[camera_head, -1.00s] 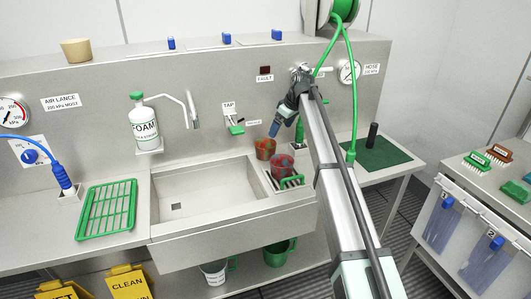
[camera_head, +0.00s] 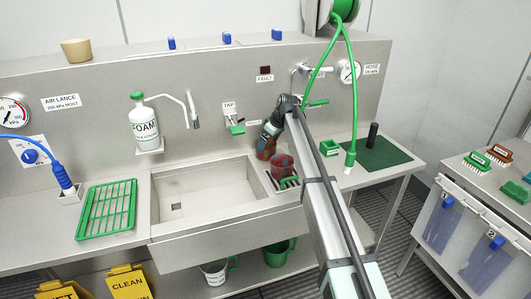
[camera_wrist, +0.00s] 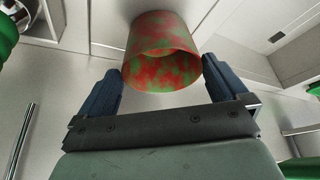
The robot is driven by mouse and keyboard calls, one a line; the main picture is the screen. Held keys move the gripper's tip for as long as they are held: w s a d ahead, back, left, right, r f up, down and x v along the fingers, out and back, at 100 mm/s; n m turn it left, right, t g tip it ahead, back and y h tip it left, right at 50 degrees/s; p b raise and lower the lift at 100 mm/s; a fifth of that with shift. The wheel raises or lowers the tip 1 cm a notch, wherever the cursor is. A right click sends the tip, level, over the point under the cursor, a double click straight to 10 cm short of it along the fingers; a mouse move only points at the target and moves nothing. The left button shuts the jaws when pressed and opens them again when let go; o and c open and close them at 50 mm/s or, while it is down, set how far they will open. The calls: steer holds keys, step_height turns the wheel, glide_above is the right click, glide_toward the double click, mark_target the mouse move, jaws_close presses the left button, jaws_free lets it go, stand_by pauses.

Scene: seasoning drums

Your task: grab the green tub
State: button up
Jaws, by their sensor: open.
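A small tub (camera_head: 264,153), mottled red over green, stands at the back right of the sink; it also shows in the wrist view (camera_wrist: 165,40), its open mouth facing the camera. My gripper (camera_head: 268,138) is open at this tub. In the wrist view its two blue fingers (camera_wrist: 164,82) reach either side of the near rim, and nothing is clamped. I cannot tell if they touch it. A second reddish tub (camera_head: 282,164) stands close by at front right, beside a rack with green bars.
The sink basin (camera_head: 190,190) is empty. A green drying rack (camera_head: 107,208) lies to its left. A tap (camera_head: 235,125) and a foam bottle (camera_head: 144,128) are on the wall. A green hose (camera_head: 353,110) hangs to the right of my arm.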

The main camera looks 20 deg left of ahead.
steer(key=shift+x, duration=2.3)
steer(key=shift+s+a, duration=0.1)
steer(key=shift+s, duration=0.05)
steer(key=c, duration=0.8)
steer(key=shift+r, duration=0.15)
